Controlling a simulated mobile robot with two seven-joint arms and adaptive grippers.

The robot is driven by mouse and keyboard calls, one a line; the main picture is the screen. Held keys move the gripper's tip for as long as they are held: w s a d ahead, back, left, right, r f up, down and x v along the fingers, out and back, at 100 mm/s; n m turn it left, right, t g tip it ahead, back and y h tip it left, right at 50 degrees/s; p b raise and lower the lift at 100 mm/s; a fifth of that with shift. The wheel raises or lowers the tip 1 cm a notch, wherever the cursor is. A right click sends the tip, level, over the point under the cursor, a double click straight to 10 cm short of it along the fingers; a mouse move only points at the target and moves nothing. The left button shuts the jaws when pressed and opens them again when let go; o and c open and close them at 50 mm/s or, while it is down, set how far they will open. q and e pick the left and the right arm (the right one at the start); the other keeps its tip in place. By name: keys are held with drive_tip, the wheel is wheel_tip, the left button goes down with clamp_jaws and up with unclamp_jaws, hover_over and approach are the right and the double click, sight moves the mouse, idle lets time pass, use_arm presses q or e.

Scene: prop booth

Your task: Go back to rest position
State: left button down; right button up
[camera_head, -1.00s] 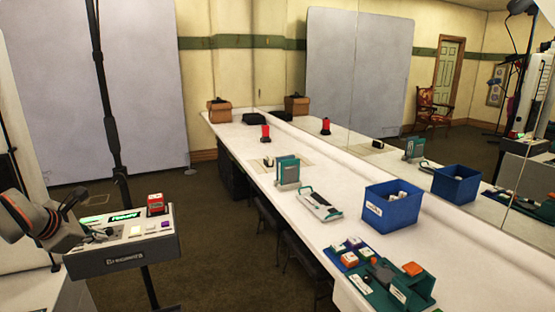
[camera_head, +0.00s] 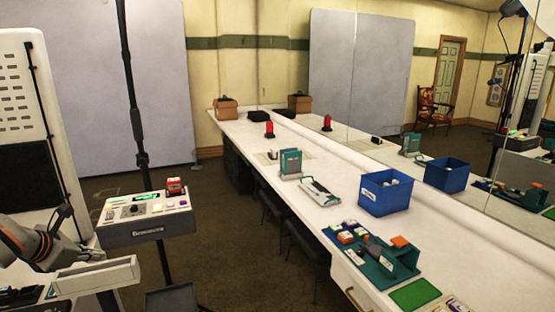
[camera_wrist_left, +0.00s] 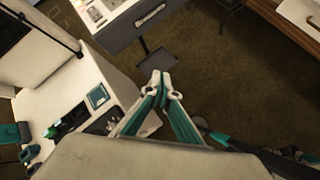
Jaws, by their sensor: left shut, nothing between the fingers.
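My left arm (camera_head: 35,240), grey with orange bands, comes in at the lower left of the head view, beside the grey control console. Its fingertips are hard to make out there. In the left wrist view my left gripper (camera_wrist_left: 160,78) has its two teal-and-white fingers together at the tips, with nothing between them. It hangs over brown floor, between a white-topped stand (camera_wrist_left: 85,70) and the console (camera_wrist_left: 140,20). My right gripper is in neither view.
The console (camera_head: 148,232) carries a red-topped block (camera_head: 175,187) and stands on a pole. A dark tray (camera_head: 172,298) sits low beside it. The long white counter (camera_head: 235,127) holds a blue bin (camera_head: 385,192) and several props. Carpet between console and counter looks clear.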

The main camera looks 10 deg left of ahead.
use_arm(q)
drive_tip(key=s+d+f+n+h, duration=0.1)
drive_tip(key=s+f+n, duration=0.5)
drive_tip(key=f, duration=0.3)
drive_tip(key=s+d+f+n+h, duration=0.1)
drive_tip(key=s+f+n, duration=0.5)
drive_tip(key=f, duration=0.3)
drive_tip(key=s+d+f+n, duration=0.7)
drive_tip(key=d+f+n, duration=0.2)
drive_tip(key=f+n, duration=0.15)
drive_tip(key=s+d+f+n, duration=0.2)
drive_tip(key=d+n, duration=0.5)
drive_tip(key=d, duration=0.3)
drive_tip(key=s+d+f+n+t, duration=0.1)
drive_tip(key=s+d+f+n, duration=0.2)
drive_tip(key=d+n, duration=0.4)
drive_tip(key=d, duration=0.4)
drive_tip(key=shift+s+d+f, duration=0.15)
drive_tip(key=shift+s+f, duration=0.1)
drive_tip(key=shift+s, duration=0.05)
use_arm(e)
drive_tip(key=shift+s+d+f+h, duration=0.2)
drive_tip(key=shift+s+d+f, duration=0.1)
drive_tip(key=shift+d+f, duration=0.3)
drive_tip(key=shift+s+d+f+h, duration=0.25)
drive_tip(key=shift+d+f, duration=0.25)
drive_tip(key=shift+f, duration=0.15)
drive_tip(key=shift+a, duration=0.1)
